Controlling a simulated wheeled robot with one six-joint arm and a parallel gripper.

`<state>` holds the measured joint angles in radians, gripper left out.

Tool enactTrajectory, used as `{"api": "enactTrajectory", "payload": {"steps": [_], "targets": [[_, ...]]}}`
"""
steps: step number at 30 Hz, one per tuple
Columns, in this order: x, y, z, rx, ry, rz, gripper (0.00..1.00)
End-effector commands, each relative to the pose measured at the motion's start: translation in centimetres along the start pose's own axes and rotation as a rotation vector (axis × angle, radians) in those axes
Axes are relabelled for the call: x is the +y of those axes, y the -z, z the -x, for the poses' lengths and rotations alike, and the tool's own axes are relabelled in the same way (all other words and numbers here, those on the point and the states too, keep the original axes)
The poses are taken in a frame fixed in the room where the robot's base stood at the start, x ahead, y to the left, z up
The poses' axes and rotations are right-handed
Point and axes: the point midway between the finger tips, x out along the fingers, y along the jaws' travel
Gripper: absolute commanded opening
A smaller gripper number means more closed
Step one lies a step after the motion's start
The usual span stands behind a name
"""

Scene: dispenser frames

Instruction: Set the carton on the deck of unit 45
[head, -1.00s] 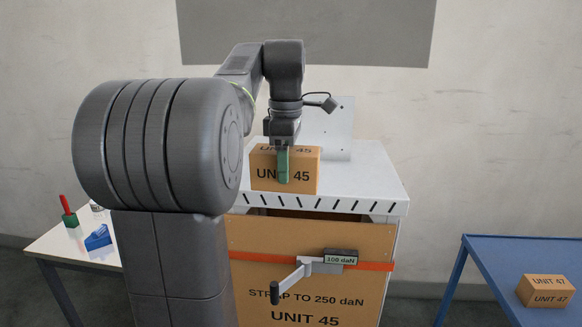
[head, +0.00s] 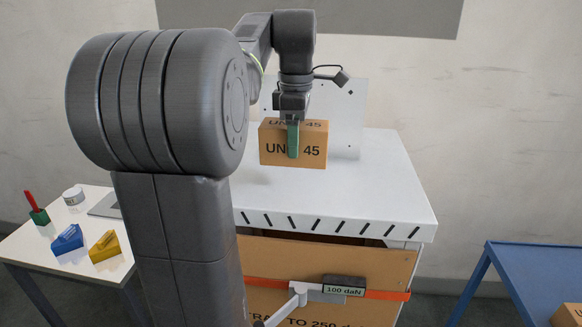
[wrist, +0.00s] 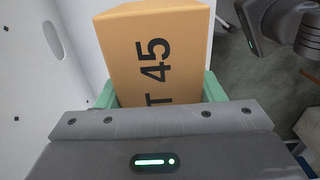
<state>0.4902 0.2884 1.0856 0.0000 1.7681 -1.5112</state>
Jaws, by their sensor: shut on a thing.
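The carton (head: 312,152) is an orange-brown box printed "UNIT 45". My gripper (head: 293,140) is shut on it, with a green finger across its front face. The carton is upright and appears held above the white deck (head: 390,195) of unit 45, with a faint shadow below it. In the wrist view the carton (wrist: 155,50) sits between the green fingers (wrist: 158,92). The unit's lower front is an orange-brown panel (head: 350,257) with an orange strap and a "100 daN" display (head: 344,291); its lower lettering is cut off by the frame.
A white upright plate (head: 345,110) stands at the deck's back. The deck's right side is clear. A white table (head: 75,215) at left holds blue (head: 67,239) and yellow (head: 105,247) wedges and other small items. A blue table (head: 530,270) at right holds another carton (head: 567,315).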

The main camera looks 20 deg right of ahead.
Motion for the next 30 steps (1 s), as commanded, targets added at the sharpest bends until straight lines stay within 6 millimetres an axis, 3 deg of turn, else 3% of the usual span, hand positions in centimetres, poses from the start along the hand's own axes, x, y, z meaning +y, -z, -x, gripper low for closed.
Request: {"api": "enactTrajectory", "payload": {"steps": [15, 27, 28, 30], "targets": [[0.0, 0.0, -6.5, 0.0, -0.001, 0.0, 0.26], [0.0, 0.0, -7.1, 0.0, -0.002, 0.0, 0.26], [0.0, 0.0, -7.2, 0.0, -0.001, 0.0, 0.64], [0.0, 0.0, -7.1, 0.0, -0.001, 0.0, 0.77]]}}
